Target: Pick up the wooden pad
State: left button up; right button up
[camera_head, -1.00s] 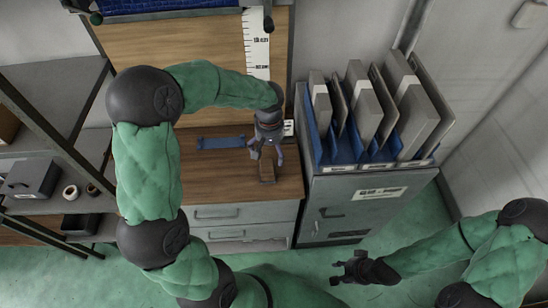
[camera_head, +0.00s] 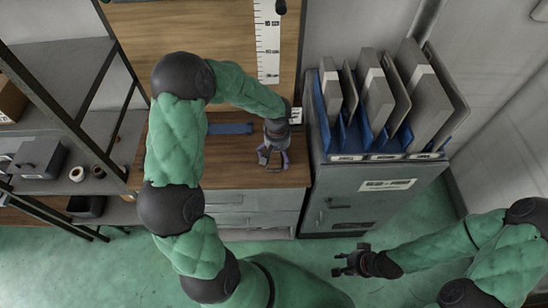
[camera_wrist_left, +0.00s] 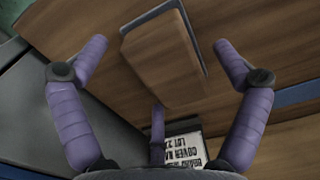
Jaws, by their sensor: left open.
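The wooden pad (camera_wrist_left: 165,60) is a brown rounded block with a dark grey edge along one side. In the left wrist view it lies between the two spread fingers of my left gripper (camera_wrist_left: 160,50), with a gap on each side. In the head view my left gripper (camera_head: 273,165) is low over the wooden worktop (camera_head: 225,175), fingers open, and mostly hides the pad. My right gripper (camera_head: 342,265) is away over the floor at the lower right, apart from everything. Its fingers are too small to judge.
A blue strip (camera_head: 230,128) lies on the worktop left of my left gripper. A printed label (camera_wrist_left: 190,150) shows near the gripper. A grey cabinet (camera_head: 345,215) with upright grey panels in a blue rack (camera_head: 333,145) stands at right. Shelves (camera_head: 50,95) stand at left.

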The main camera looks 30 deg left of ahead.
aim_at(277, 154)
pick_arm(q)
jog(key=c, duration=1.3)
jog(key=shift+r, duration=0.55)
notch_tip(277, 154, up, 2)
jog(key=shift+r+p, duration=0.1)
jog(key=shift+p, duration=0.25)
jog(key=s+r, duration=0.1)
jog(key=s+d+r, duration=0.1)
jog(key=r, duration=0.1)
jog(key=s+d+r, duration=0.1)
jog(key=r, duration=0.1)
jog(key=shift+s+p, duration=0.15)
jog(key=shift+p, duration=0.15)
jog(key=s+d+r, duration=0.1)
jog(key=s, duration=0.2)
jog(key=s+d+r, duration=0.3)
jog(key=s+d, duration=0.1)
jog(key=s, duration=0.1)
jog(key=shift+s+d+r+p, duration=0.15)
jog(key=shift+s+r+p, duration=0.15)
jog(key=shift+r, duration=0.05)
